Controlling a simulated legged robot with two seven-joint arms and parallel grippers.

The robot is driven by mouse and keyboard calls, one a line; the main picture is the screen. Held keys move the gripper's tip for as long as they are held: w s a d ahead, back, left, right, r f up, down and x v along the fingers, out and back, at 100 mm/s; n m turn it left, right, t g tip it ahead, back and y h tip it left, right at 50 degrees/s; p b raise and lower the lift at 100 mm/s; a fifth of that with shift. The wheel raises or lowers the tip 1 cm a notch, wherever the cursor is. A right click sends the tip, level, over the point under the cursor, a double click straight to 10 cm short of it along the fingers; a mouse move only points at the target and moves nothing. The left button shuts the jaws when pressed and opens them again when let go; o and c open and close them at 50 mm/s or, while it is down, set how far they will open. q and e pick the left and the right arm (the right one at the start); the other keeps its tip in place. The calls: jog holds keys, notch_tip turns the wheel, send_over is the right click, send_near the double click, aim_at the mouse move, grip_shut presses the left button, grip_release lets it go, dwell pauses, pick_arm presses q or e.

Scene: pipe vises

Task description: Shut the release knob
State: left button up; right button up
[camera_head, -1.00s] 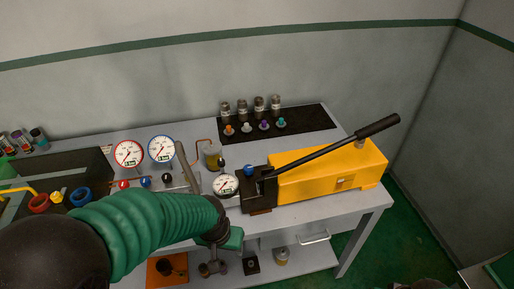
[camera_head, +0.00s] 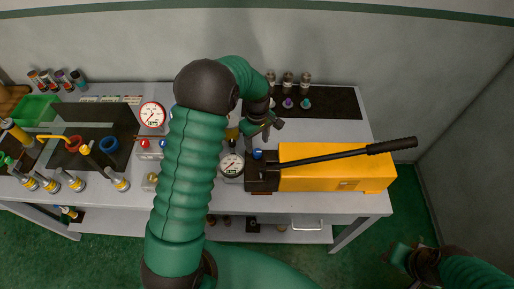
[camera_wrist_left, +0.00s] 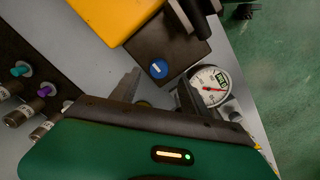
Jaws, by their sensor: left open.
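The blue release knob (camera_head: 257,154) sits on the black block at the left end of the yellow hand pump (camera_head: 335,170). In the left wrist view the knob (camera_wrist_left: 158,69) shows a white line across its face. My left gripper (camera_head: 266,138) is just behind and above the knob, pointing down. Its jaws are open, and in the left wrist view the gap between the fingertips (camera_wrist_left: 157,92) is close to the knob, with nothing held. Whether a finger touches the knob cannot be told. My right gripper (camera_head: 402,258) is at the lower right, clear of the bench; its jaws are unclear.
A pressure gauge (camera_head: 231,166) stands left of the black block, close to the left gripper. The pump's long black lever (camera_head: 391,146) slopes up to the right. Small bottles and coloured caps stand on a black mat (camera_head: 340,103) behind. A red-rimmed gauge (camera_head: 152,115) is further left.

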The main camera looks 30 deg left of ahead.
aim_at(258, 151)
pick_arm(q)
jog(key=f, duration=0.5)
jog(key=shift+w+f+p, duration=0.15)
jog(key=shift+w+p, duration=0.25)
jog(key=shift+s+f, duration=0.15)
jog(key=shift+f, duration=0.05)
jog(key=shift+s+a, duration=0.1)
jog(key=shift+s, duration=0.15)
jog(key=shift+w+f, duration=0.1)
jog(key=shift+w, duration=0.15)
jog(key=c, duration=0.7)
grip_shut()
